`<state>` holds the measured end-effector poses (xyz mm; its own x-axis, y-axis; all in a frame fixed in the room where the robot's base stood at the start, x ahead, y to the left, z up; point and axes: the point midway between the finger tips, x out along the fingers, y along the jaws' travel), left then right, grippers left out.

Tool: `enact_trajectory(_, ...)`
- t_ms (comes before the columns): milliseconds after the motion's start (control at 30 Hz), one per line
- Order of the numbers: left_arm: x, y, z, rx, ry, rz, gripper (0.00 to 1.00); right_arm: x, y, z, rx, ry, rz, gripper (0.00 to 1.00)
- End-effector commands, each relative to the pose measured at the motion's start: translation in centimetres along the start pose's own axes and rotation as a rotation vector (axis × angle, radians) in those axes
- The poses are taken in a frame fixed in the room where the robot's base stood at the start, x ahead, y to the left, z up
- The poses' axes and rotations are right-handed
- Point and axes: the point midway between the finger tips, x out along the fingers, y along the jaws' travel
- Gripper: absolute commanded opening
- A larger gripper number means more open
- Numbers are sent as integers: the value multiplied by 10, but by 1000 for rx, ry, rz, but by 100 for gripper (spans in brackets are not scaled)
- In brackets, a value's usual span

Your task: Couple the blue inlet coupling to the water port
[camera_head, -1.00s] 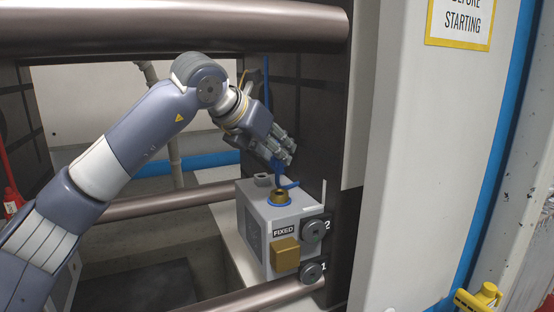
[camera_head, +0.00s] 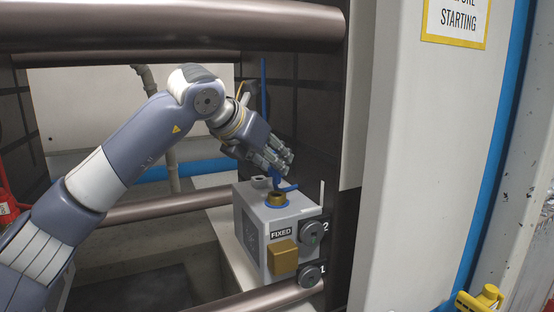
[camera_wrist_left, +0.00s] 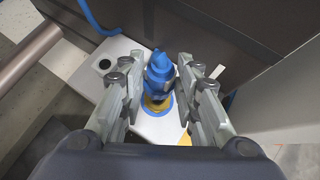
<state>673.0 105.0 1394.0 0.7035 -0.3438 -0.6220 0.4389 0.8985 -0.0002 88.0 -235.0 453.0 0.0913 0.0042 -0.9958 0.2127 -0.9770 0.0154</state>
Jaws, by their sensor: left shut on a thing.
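The blue inlet coupling (camera_wrist_left: 158,72) is between the fingers of my left gripper (camera_wrist_left: 157,85) in the left wrist view. In the head view, my left gripper (camera_head: 281,163) is shut on it just above the grey block marked FIXED (camera_head: 308,228). The water port (camera_head: 277,199) is a brass fitting with a blue ring on the block's top. In the wrist view the blue ring (camera_wrist_left: 166,106) shows directly beneath the coupling. The coupling's lower end is at or just above the port; I cannot tell whether it is seated. My right gripper is not in view.
A blue hose (camera_wrist_left: 92,17) runs at the upper left of the wrist view. A thick bar (camera_head: 180,25) crosses above my arm, and lower bars run beside the block. A dark wall stands close behind the port. A pale panel (camera_head: 430,150) is at the right.

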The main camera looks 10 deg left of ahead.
Motion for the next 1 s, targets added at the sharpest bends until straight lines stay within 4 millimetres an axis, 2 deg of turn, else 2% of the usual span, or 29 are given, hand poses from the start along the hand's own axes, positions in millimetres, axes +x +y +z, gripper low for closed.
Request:
enact_trajectory(500, 7, 0, -9, 0, -1, 0, 1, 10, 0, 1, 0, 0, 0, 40)
enact_trajectory(1000, 7, 0, -9, 0, -1, 0, 1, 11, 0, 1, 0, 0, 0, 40)
